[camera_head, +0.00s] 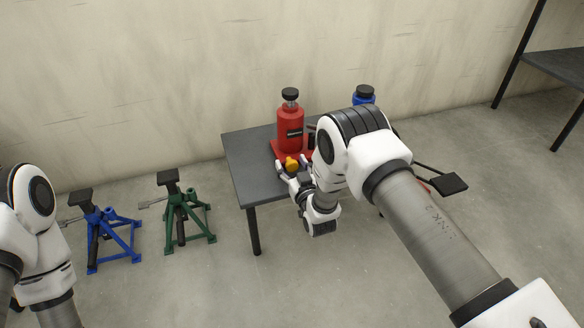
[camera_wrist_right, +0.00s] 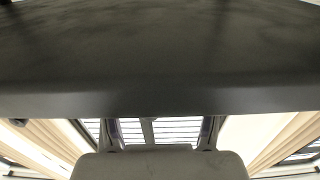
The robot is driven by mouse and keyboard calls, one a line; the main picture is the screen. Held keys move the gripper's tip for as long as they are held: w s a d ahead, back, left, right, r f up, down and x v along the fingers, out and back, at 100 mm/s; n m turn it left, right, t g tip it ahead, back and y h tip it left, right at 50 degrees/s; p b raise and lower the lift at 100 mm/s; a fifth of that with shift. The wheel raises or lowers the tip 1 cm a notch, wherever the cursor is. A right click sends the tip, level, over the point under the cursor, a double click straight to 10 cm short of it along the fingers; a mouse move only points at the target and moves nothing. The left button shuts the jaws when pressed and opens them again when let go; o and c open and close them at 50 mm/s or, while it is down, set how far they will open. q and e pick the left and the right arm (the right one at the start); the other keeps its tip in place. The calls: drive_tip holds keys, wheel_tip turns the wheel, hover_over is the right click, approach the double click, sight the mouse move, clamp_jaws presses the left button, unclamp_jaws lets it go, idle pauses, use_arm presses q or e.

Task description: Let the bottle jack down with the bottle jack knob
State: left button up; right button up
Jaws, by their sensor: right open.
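The red bottle jack (camera_head: 290,128) stands upright on a dark table, with a black screw top. Its orange-yellow bottle jack knob (camera_head: 291,163) sits low at the front of its base. My right gripper (camera_head: 291,172) is open at the knob, with fingertips close to both sides of it. Whether they touch it I cannot tell. The right wrist view shows neither the jack nor the knob. My left arm shows at the left edge of the head view, but its gripper is out of view.
The dark table (camera_head: 245,165) has a free left part; its edge fills much of the right wrist view (camera_wrist_right: 160,95). A blue jack (camera_head: 364,95) is partly hidden behind my right arm. Blue (camera_head: 103,232) and green (camera_head: 181,210) stands are on the floor. A shelf (camera_head: 560,65) is at right.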

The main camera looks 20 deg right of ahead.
drive_tip(key=c, duration=1.1)
drive_tip(key=shift+c, duration=0.2)
